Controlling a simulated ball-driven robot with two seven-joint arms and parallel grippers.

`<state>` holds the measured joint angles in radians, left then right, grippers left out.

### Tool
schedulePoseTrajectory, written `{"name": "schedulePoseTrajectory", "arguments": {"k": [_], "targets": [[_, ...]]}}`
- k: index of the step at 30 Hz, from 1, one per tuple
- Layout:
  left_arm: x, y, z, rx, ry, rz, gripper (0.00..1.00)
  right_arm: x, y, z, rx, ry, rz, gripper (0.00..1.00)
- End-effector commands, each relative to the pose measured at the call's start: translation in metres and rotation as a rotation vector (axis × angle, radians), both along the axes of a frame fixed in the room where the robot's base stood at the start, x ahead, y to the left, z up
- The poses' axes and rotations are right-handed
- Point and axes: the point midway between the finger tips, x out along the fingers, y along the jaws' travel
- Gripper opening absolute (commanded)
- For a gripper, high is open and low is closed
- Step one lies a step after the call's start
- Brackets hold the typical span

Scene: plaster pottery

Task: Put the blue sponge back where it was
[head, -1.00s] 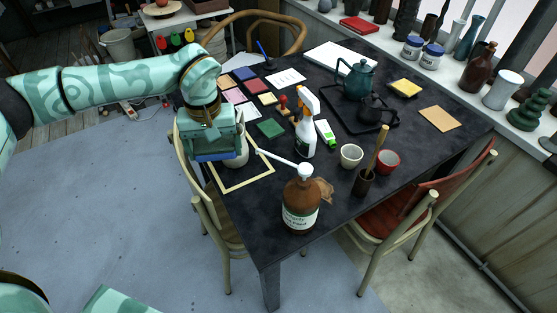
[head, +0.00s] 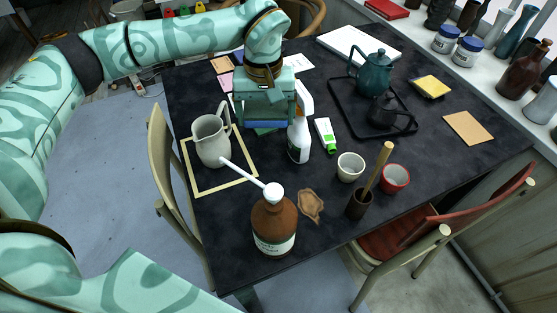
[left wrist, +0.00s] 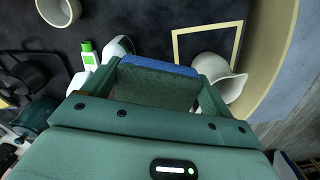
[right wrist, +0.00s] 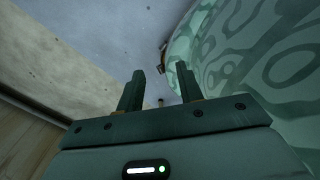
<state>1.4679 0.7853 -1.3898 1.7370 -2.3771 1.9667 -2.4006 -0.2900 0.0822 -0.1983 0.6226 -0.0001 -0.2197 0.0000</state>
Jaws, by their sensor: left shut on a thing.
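The blue sponge (head: 266,124) is clamped in my left gripper (head: 265,117), and only a thin blue strip shows below the jaws in the head view. In the left wrist view the sponge (left wrist: 158,65) spans between the two fingers, blue along its far edge and dark green on the face towards me. The left gripper is over the dark table (head: 330,215), close behind and left of the white spray bottle (head: 299,140). A green square (head: 262,131) shows partly beneath it. My right gripper (right wrist: 158,82) is open and empty, away from the table.
A grey pitcher (head: 211,141) stands within a pale frame (head: 196,191) at the table's left. A tray (head: 344,106) holds dark teapots.

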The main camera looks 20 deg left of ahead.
Motion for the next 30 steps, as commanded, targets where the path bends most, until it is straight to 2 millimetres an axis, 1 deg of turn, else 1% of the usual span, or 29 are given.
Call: {"name": "schedulePoseTrajectory", "arguments": {"k": [1,2,5,6,9,12,15,20,22,27,30], "targets": [[0.000,0.000,-0.011,0.000,0.004,0.000,0.64,-0.005,0.000,-0.005,0.000,0.009,0.000,0.36],[0.000,0.000,-0.017,0.000,0.005,0.000,0.64,-0.008,0.000,-0.007,0.001,0.014,0.000,0.36],[-0.001,0.000,-0.046,-0.001,0.009,-0.001,0.64,-0.018,0.001,-0.015,0.001,0.031,0.000,0.36],[-0.001,0.000,-0.060,0.000,0.010,-0.001,0.64,-0.022,0.001,-0.019,0.001,0.038,0.000,0.36],[-0.002,-0.001,-0.092,-0.001,0.011,0.000,0.64,-0.028,0.002,-0.029,0.002,0.052,0.000,0.36],[-0.001,0.000,-0.118,0.000,0.008,0.000,0.64,-0.031,0.004,-0.037,0.004,0.060,-0.001,0.36],[-0.001,0.000,-0.134,0.000,0.004,0.000,0.64,-0.031,0.004,-0.042,0.005,0.063,0.000,0.36],[-0.001,0.000,-0.144,0.000,0.000,0.000,0.64,-0.030,0.005,-0.045,0.006,0.062,0.000,0.36],[-0.001,0.000,-0.152,0.000,0.002,0.000,0.64,-0.031,0.005,-0.048,0.006,0.064,0.000,0.36],[-0.001,-0.001,-0.180,0.000,0.005,-0.001,0.64,-0.036,0.004,-0.058,0.005,0.076,0.001,0.36],[0.000,0.000,-0.181,0.000,-0.001,0.000,0.64,-0.035,0.004,-0.057,0.004,0.075,0.001,0.36]]}}
